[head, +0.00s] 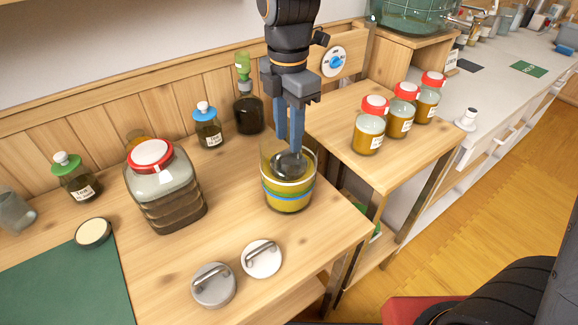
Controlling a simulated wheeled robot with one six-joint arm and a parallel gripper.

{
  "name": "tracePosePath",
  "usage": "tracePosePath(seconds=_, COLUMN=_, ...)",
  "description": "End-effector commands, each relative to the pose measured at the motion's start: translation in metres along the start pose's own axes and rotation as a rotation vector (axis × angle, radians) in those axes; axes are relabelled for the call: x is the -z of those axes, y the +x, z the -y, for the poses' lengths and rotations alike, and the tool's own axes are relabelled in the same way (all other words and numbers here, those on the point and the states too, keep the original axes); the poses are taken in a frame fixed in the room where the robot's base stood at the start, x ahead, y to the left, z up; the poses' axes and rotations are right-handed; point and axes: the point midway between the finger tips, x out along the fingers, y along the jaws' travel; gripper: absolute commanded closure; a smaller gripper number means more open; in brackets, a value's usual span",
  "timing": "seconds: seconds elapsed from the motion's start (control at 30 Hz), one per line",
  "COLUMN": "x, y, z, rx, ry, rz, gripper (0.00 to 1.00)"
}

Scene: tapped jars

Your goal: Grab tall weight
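My gripper (289,148) points straight down over an open glass jar (288,195) with yellow contents and blue and yellow bands. Its two blue fingers reach down into the jar's mouth, with a narrow gap between them. A dark, round weight (289,165) lies in the jar right at the fingertips. The fingers hide its handle, so I cannot tell whether they grip it. A grey weight (212,288) and a white weight (262,260), each with a bar handle, lie on the table in front of the jar. I cannot tell which weight is the tall one.
A big red-lidded jar (165,190) stands left of the open jar. Dark bottles (208,130) stand behind, near the wooden back panel. Several red-lidded jars (369,130) stand on the side table to the right. A green mat (65,285) and a round lid (93,233) lie at left.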

Motion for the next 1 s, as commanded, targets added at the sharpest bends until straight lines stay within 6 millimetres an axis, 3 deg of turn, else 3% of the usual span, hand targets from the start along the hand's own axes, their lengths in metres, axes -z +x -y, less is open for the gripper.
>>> tracePosePath(seconds=0.2, x=0.000, y=0.027, z=0.001, rx=0.002, ry=0.001, rz=0.000, gripper=0.67)
tracePosePath(seconds=0.47, x=0.000, y=0.031, z=0.000, rx=0.000, ry=0.002, rz=0.000, gripper=0.67)
tracePosePath(seconds=0.7, x=0.000, y=0.031, z=0.000, rx=0.000, ry=0.002, rz=0.000, gripper=1.00)
tracePosePath(seconds=1.0, x=0.000, y=0.031, z=0.001, rx=0.000, ry=0.002, rz=0.000, gripper=1.00)
